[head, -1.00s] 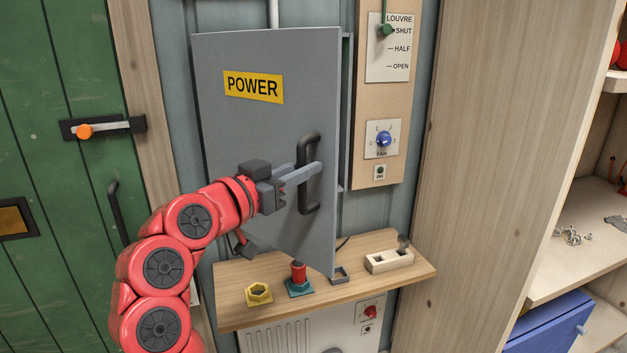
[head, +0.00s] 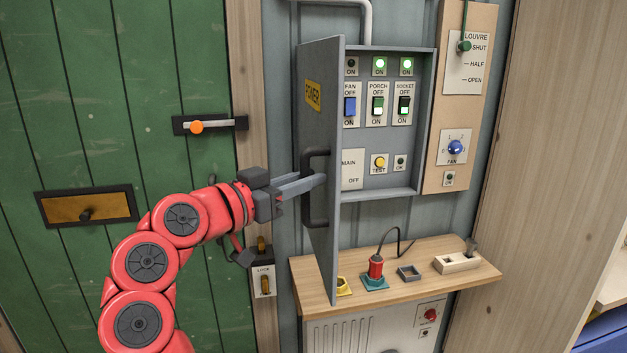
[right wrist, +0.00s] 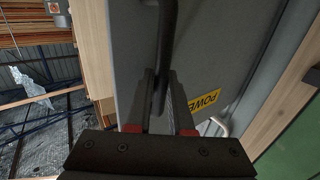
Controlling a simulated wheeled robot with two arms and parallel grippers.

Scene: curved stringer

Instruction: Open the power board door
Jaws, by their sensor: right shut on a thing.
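The grey power board door (head: 323,120) stands swung wide open, hinged at its left, with the yellow POWER label (head: 313,95) on its outer face. Its dark handle (head: 311,190) is on that face. My right gripper (head: 316,182) is shut on the handle; in the right wrist view the fingers (right wrist: 162,100) close around the handle bar (right wrist: 166,45). The power board (head: 425,120) shows its inside: FAN, PORCH and SOCKET switches, indicator lamps, a yellow TEST button and part of a MAIN panel, partly hidden by the door. My left gripper is not in view.
Below is a wooden shelf (head: 440,280) with a red plug on a teal base (head: 375,275), a yellow socket and a wooden block. Right of the board is a panel with the louvre lever and FAN knob (head: 455,147). A green door (head: 110,110) is at left.

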